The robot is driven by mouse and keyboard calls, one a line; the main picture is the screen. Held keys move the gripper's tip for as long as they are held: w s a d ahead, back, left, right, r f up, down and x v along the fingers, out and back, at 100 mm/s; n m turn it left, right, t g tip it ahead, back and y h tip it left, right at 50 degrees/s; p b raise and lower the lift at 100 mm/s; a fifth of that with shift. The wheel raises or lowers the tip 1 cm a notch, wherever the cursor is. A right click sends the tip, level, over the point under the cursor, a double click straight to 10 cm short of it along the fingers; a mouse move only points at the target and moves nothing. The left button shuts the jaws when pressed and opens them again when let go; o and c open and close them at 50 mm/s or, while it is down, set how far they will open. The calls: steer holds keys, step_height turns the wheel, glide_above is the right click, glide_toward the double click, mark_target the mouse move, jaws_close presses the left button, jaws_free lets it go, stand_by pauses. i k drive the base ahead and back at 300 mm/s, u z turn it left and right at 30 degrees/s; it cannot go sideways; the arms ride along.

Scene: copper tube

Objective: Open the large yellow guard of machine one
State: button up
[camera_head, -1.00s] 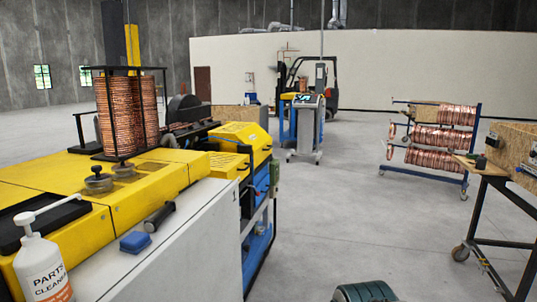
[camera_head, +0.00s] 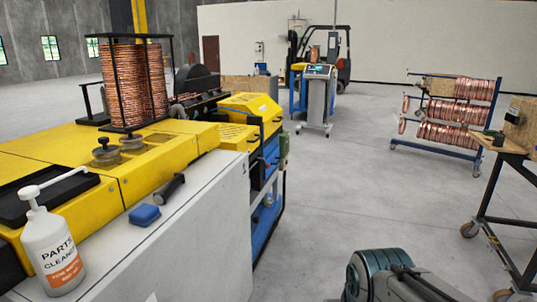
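A long machine with yellow covers (camera_head: 150,180) and a light grey side (camera_head: 190,235) fills the left side of the head view. Beyond its near section is a raised yellow guard (camera_head: 250,106), which looks closed, with another yellow panel (camera_head: 238,137) just below it. No label shows which machine is number one. Part of my arm, grey with a teal ring, shows at the bottom right, apart from the machine. My gripper is not in view.
A coil rack (camera_head: 450,115) and a wheeled workbench (camera_head: 498,145) stand right. Clear floor (camera_head: 350,185) lies between.

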mark_target(253, 103)
steer(key=z, duration=0.15)
steer(key=i, duration=4.35)
steer(key=u, duration=0.25)
